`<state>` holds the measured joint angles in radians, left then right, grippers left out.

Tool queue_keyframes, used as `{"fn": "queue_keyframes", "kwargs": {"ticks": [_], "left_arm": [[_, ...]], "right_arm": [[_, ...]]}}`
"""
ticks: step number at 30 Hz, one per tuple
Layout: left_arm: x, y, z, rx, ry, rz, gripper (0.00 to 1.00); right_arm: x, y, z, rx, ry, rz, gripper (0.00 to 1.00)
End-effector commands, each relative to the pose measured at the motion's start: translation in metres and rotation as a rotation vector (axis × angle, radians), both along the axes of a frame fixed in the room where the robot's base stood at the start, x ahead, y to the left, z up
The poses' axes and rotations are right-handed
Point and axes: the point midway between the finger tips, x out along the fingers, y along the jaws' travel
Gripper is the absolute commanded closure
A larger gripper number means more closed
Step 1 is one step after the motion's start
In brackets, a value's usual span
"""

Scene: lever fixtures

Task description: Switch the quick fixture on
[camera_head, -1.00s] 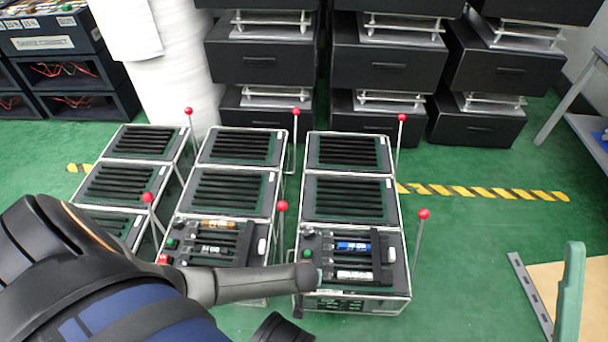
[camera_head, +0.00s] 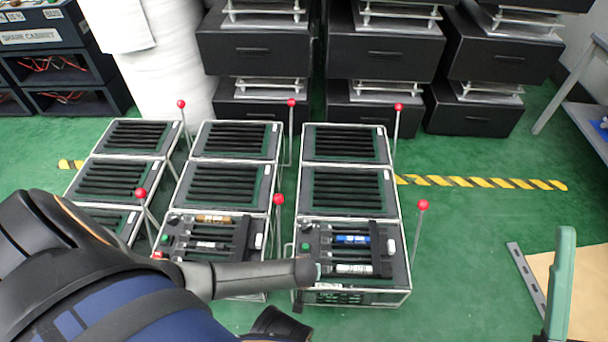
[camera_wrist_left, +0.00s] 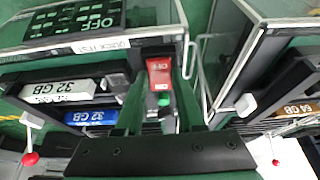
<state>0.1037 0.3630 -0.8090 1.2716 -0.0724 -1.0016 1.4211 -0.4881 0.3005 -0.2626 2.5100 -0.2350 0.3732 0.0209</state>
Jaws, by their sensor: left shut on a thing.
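The fixture under my left arm is the right-hand front box (camera_head: 355,293), with a metal frame. In the left wrist view its front panel (camera_wrist_left: 60,22) shows "OFF", with a white label (camera_wrist_left: 112,44) that seems to read "QUICK TEST". A red switch (camera_wrist_left: 159,76) sits at the panel's edge beside the label. My left gripper (camera_wrist_left: 160,106) is shut on the red switch, one finger on each side of it. In the head view the left gripper (camera_head: 300,296) is at the box's front left corner, mostly hidden by my wrist, which covers the switch.
Blue (camera_head: 351,240) and white (camera_head: 354,269) 32 GB modules lie in the box. A red-knobbed lever (camera_head: 422,205) stands at its right. A neighbouring box (camera_head: 215,237) is close on the left. Green floor (camera_head: 470,270) is free on the right.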

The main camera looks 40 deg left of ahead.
Motion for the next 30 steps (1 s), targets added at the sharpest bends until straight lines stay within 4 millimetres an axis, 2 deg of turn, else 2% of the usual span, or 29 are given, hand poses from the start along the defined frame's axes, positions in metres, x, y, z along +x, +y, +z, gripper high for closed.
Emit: {"fn": "queue_keyframes", "kwargs": {"ticks": [1, 6, 7, 17, 27, 30], "left_arm": [[0.000, 0.000, 0.000, 0.000, 0.000, 0.000, 0.80], [0.000, 0.000, 0.000, 0.000, 0.000, 0.000, 0.99], [0.000, 0.000, 0.000, 0.000, 0.000, 0.000, 1.00], [0.001, 0.001, 0.002, -0.006, 0.010, 0.000, 1.00], [0.005, 0.002, 0.006, -0.096, 0.154, 0.006, 1.00], [0.007, 0.003, 0.004, -0.133, 0.213, 0.006, 1.00]], "right_arm": [[0.000, 0.000, 0.000, -0.001, 0.000, 0.001, 0.50], [-0.001, 0.000, -0.001, -0.006, -0.001, 0.003, 0.50], [0.000, 0.001, -0.001, -0.006, -0.001, 0.003, 0.50], [-0.001, 0.000, 0.003, -0.009, 0.000, 0.005, 0.50], [-0.002, -0.004, 0.038, 0.022, -0.010, 0.014, 0.50], [-0.002, -0.005, 0.042, 0.027, -0.011, 0.015, 0.50]]}}
